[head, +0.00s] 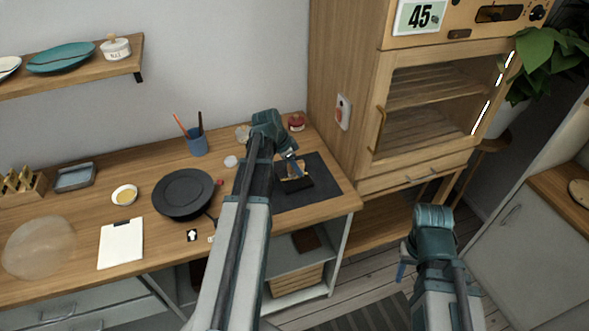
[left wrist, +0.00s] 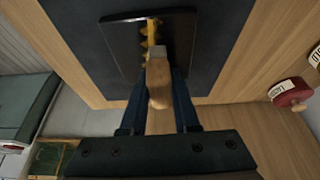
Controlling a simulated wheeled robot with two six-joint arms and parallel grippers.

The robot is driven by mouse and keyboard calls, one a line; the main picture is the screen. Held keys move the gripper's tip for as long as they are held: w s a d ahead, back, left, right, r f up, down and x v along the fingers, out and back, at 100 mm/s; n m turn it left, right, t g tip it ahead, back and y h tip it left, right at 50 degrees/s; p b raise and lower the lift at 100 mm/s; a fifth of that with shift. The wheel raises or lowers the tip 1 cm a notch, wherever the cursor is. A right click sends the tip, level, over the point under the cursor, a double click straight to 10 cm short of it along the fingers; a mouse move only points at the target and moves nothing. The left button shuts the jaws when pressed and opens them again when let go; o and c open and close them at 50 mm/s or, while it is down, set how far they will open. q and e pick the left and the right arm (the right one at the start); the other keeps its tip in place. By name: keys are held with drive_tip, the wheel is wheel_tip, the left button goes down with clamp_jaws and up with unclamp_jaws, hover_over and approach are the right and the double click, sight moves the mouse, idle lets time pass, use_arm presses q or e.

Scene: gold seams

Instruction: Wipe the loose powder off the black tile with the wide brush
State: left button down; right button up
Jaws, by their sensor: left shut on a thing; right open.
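The black tile (head: 298,187) lies on a dark mat (head: 325,178) at the right end of the wooden bench. It also shows in the left wrist view (left wrist: 120,42), with yellow-gold powder (left wrist: 148,38) across its middle. My left gripper (left wrist: 159,88) is shut on the wooden handle of the wide brush (left wrist: 159,75), over the tile. The brush head points at the powder; whether its bristles touch the tile I cannot tell. In the head view my left gripper (head: 292,165) and arm cover part of the mat. My right gripper (head: 404,268) is open and empty, off the bench's right side.
A black round plate (head: 183,194), a white clipboard (head: 121,243) and a small bowl (head: 125,194) lie left of my left arm. A blue cup with sticks (head: 197,143) and a red-lidded jar (head: 296,122) stand at the back. A wooden cabinet (head: 375,80) rises at right.

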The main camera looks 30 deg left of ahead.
use_arm(q)
drive_tip(key=shift+w+d, duration=0.1)
drive_tip(key=shift+d, duration=0.85)
drive_tip(key=shift+w+a, duration=0.5)
drive_tip(key=shift+a, duration=0.05)
drive_tip(key=shift+s+d, duration=0.1)
drive_tip(key=shift+d, duration=0.05)
idle(0.3)
